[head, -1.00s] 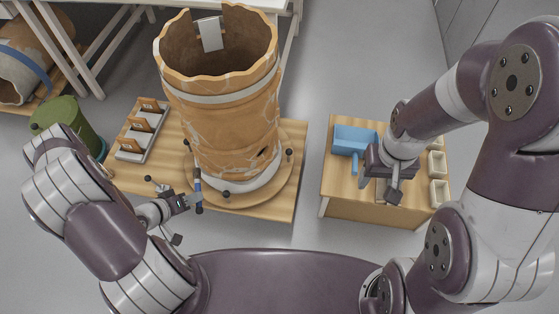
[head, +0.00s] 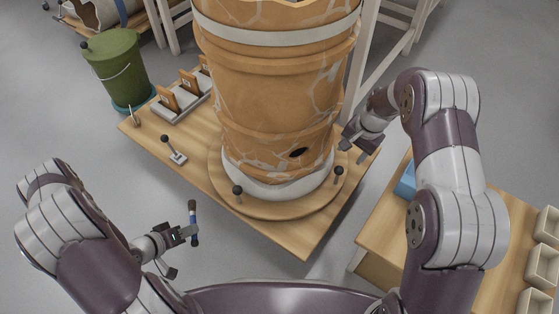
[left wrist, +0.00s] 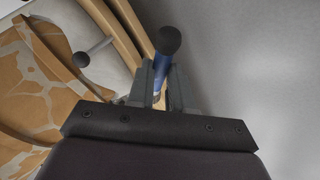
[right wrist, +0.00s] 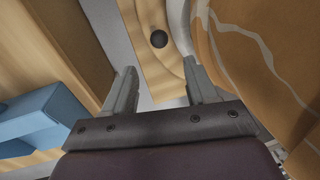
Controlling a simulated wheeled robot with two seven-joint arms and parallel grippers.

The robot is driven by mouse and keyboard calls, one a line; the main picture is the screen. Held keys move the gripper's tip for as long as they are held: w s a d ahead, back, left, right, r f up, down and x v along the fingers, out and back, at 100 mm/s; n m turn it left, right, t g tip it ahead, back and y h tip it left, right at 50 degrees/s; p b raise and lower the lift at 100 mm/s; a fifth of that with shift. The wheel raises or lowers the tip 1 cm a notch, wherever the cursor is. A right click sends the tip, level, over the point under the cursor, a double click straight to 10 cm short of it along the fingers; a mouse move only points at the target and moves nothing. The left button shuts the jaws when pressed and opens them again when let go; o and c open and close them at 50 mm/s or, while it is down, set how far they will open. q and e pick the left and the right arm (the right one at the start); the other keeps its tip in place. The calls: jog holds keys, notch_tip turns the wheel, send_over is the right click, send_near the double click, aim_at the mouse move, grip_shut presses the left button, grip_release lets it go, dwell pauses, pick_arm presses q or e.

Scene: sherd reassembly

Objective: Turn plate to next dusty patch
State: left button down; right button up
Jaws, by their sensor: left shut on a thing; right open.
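The round wooden plate (head: 220,181) lies under the big orange patched vessel (head: 270,105), on a wooden table. Black-knobbed pegs stand on its rim, one at the front (head: 237,190) and one at the right (head: 339,171). My left gripper (head: 188,234) is shut on a blue-handled brush (head: 193,225), in front of the table and apart from the plate. The brush also shows in the left wrist view (left wrist: 161,68). My right gripper (head: 358,146) is open beside the vessel's right side. In the right wrist view a black knob (right wrist: 158,39) shows beyond its open fingers (right wrist: 165,85).
A lever with a black knob (head: 173,152) and a rack of sherds (head: 180,95) stand left on the table. A green bucket (head: 117,70) is further left. A side table (head: 400,245) at right holds a blue dustpan (head: 405,182) and pale trays (head: 535,262).

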aim_at(341, 168)
jog(key=f+b, duration=0.2)
jog(key=f, duration=0.2)
jog(key=w+a+f+b, duration=0.1)
jog(key=f+b, duration=0.1)
jog(key=f, duration=0.1)
jog(key=a+f+b, duration=0.1)
jog(key=f+b, duration=0.1)
jog(key=f, duration=0.2)
jog(key=shift+w+f+b, duration=0.15)
jog(key=shift+f+b, duration=0.15)
jog(key=shift+f, duration=0.05)
grip_shut()
jog(key=shift+d, duration=0.1)
